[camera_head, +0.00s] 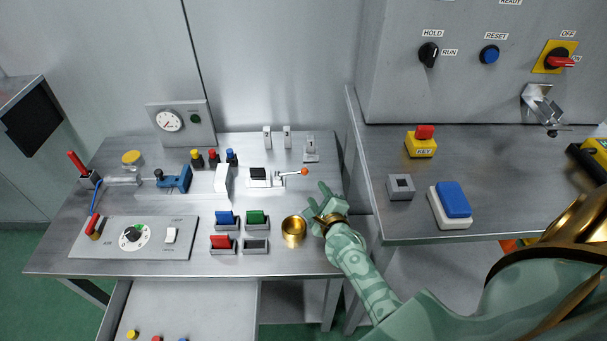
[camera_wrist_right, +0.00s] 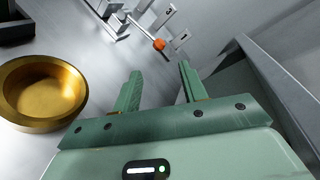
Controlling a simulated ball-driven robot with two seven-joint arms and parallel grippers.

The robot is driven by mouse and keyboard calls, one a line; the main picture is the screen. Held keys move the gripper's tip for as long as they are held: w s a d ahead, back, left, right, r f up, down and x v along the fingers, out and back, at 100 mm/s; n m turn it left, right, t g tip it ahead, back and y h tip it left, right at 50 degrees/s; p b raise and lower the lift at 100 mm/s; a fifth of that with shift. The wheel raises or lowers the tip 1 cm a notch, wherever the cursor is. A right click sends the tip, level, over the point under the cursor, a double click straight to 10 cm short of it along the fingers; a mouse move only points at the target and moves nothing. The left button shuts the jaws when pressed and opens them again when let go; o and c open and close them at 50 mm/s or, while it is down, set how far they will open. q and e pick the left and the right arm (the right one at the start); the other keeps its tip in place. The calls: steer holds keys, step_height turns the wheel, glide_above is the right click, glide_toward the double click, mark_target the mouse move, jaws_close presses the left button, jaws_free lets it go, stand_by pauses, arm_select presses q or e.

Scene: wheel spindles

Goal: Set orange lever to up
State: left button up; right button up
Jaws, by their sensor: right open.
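The orange lever's ball tip (camera_head: 304,172) is at the right end of a thin metal arm. The arm runs roughly sideways from a small white and black mount (camera_head: 259,177) on the left table. In the right wrist view the orange ball (camera_wrist_right: 159,44) shows beyond the fingertips, between them in the picture. My right gripper (camera_head: 317,196) is open and empty, just in front of and slightly right of the ball, apart from it. Its two green fingers also show in the right wrist view (camera_wrist_right: 160,70). My left gripper is out of view.
A brass bowl (camera_head: 293,231) stands close left of my right gripper. Coloured rocker switches (camera_head: 226,218) lie further left. White upright switches (camera_head: 287,136) and a grey bracket (camera_head: 311,148) stand behind the lever. A second table (camera_head: 380,225) with a blue button (camera_head: 453,199) is to the right.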

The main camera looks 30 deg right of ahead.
mark_target(306, 174)
steer(key=b+x, duration=0.2)
steer(key=x, duration=0.2)
steer(key=b+x, duration=0.3)
steer(key=x, duration=0.1)
steer(key=f+b+x, duration=0.1)
steer(key=b+x, duration=0.2)
steer(key=x, duration=0.1)
steer(key=shift+s+a, duration=0.1)
steer(key=shift+w+b, duration=0.4)
steer(key=shift+w, duration=0.15)
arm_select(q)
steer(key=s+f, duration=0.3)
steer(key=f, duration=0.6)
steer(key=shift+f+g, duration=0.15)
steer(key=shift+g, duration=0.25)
arm_select(e)
steer(key=shift+w+r, duration=0.1)
steer(key=shift+r, duration=0.1)
jaws_close()
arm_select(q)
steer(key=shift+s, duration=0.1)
arm_select(e)
steer(key=shift+d, duration=0.25)
